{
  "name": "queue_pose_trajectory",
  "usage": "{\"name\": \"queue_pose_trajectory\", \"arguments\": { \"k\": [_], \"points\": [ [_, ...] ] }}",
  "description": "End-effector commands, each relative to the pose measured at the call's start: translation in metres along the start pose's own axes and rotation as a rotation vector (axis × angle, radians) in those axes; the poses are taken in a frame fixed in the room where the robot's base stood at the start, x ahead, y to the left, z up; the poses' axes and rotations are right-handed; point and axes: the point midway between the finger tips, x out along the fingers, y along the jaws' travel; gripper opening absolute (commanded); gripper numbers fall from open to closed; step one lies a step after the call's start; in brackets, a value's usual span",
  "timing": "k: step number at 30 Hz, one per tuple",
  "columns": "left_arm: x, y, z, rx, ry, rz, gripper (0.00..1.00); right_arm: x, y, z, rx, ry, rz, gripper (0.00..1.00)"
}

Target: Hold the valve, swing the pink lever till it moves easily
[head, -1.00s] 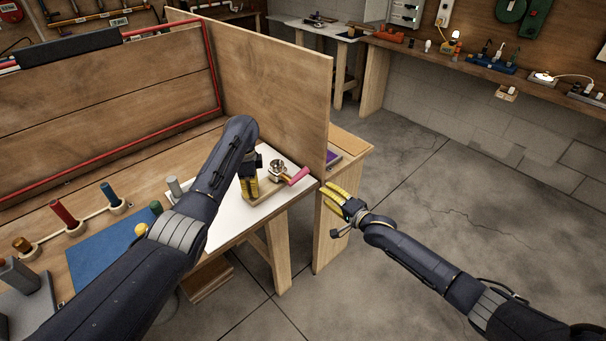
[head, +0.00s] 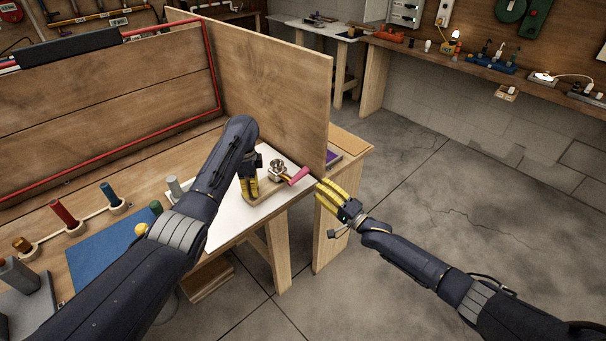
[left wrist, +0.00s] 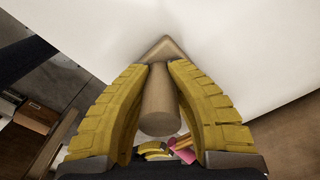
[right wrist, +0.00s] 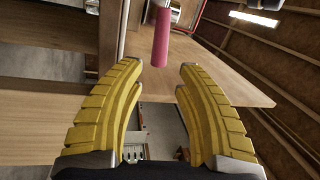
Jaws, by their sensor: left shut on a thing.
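The metal valve (head: 278,168) sits on a wooden base (head: 268,192) on the white board. Its pink lever (head: 299,175) points right, toward the board's corner. My left gripper (head: 249,187) is at the left end of the base. In the left wrist view, it is shut on an upright wooden post (left wrist: 160,105) of the base, and the pink lever (left wrist: 183,152) shows below. My right gripper (head: 325,186) is open and empty, just right of the lever and apart from it. In the right wrist view, the pink lever (right wrist: 161,38) stands ahead, between the fingers.
The white board (head: 235,217) lies on the wooden bench. A tall wooden panel (head: 275,85) stands right behind the valve. A blue mat (head: 105,255) and several coloured cylinders in holders are at the left. The floor right of the bench is clear.

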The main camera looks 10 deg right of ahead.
Motion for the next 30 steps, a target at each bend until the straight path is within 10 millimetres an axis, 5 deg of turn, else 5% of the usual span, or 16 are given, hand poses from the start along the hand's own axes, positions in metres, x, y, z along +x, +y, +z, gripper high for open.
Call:
{"name": "queue_pose_trajectory", "arguments": {
  "k": [15, 30],
  "points": [
    [0.0, 0.0, 0.0, 0.0, 0.0, -0.001, 0.0, 0.075, 0.001, 0.0, 0.0, 0.001, 0.001, 0.35],
    [0.0, 0.0, 0.0, 0.0, 0.0, -0.001, 0.0, 0.089, 0.001, 0.0, 0.0, 0.0, 0.002, 0.35]
  ]
}}
